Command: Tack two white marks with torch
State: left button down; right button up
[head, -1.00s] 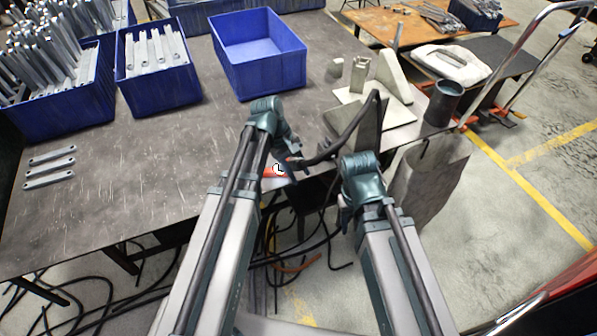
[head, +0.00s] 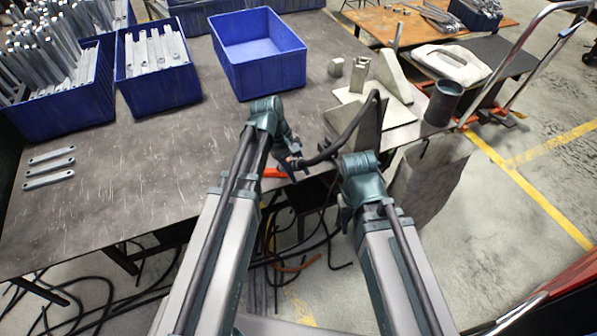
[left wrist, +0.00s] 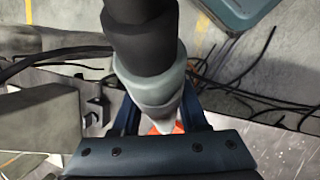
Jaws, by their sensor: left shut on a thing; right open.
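My left gripper (head: 292,162) is over the front edge of the steel table, shut on the torch. The torch (head: 345,135) shows as a black curved length running up and right from the gripper. In the left wrist view the torch (left wrist: 152,45) is a thick black body with a grey collar, between the fingers of my left gripper (left wrist: 160,118). My right gripper (head: 343,217) is open beyond the table's front edge, partly hidden by its own wrist. I cannot make out the two white marks in either view.
An orange-red thing (head: 273,172) lies by the table edge under my left wrist. Pale blocks (head: 392,80) and a dark upright plate (head: 368,127) stand at the table's right. Blue bins (head: 262,72) line the back. Several flat brackets (head: 50,168) lie left. The table's middle is clear.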

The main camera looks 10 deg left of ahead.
pick_arm(q)
jog(key=shift+r, duration=0.1)
notch_tip(320, 180, up, 6)
jog(key=p, duration=0.6)
